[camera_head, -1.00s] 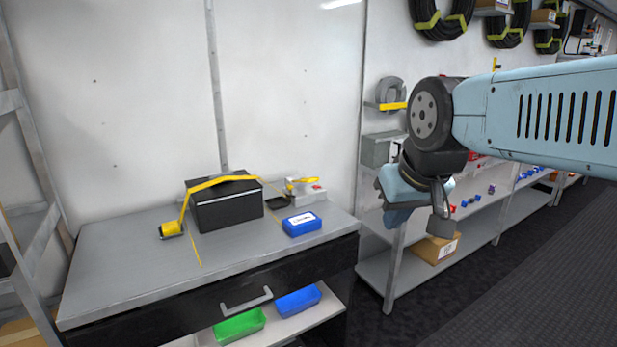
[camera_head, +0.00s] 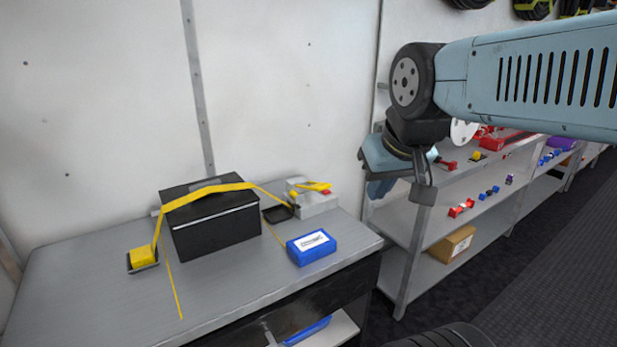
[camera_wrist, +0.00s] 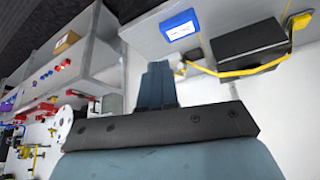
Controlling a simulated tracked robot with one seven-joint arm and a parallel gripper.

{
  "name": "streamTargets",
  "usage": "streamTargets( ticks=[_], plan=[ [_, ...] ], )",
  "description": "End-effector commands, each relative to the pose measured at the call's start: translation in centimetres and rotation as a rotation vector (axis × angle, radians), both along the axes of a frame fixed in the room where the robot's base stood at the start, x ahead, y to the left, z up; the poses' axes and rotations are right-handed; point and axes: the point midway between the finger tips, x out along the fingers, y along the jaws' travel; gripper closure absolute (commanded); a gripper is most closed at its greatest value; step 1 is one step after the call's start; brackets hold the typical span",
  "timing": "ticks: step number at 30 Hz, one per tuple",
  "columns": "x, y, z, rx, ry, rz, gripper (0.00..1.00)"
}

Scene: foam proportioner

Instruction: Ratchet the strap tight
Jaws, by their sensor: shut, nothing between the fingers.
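A yellow strap (camera_head: 207,194) runs over the top of a black box (camera_head: 214,228) on the grey bench. Its left end reaches a yellow reel or block on a dark base (camera_head: 143,258). Its right end runs down to a grey fitting with a yellow handle (camera_head: 316,195), which looks like the ratchet. The strap (camera_wrist: 250,71) and the box (camera_wrist: 248,41) also show in the wrist view. My gripper (camera_head: 379,189) hangs in the air right of the bench, apart from strap and ratchet. In the wrist view its fingers (camera_wrist: 158,86) are together and empty.
A blue labelled box (camera_head: 311,247) sits near the bench's front right, and a small dark tray (camera_head: 278,213) lies by the ratchet. Shelves with small coloured parts (camera_head: 462,208) and a cardboard box (camera_head: 452,245) stand right of the bench. The bench's front left is clear.

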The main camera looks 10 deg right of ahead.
Motion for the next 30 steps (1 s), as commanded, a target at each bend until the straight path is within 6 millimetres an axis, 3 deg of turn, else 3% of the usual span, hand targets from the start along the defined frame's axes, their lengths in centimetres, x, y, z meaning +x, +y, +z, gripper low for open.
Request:
streamTargets(
  ticks=[12,17,23,30],
  plan=[
    [0.0,0.0,0.0,-0.001,0.0,0.002,1.0],
    [1.3,0.1,0.4,-0.054,0.006,0.061,1.0],
    [6.4,-0.1,1.4,-0.259,0.036,0.32,1.0],
    [14.4,-0.1,1.8,-0.535,0.094,0.733,1.0]
  ],
)
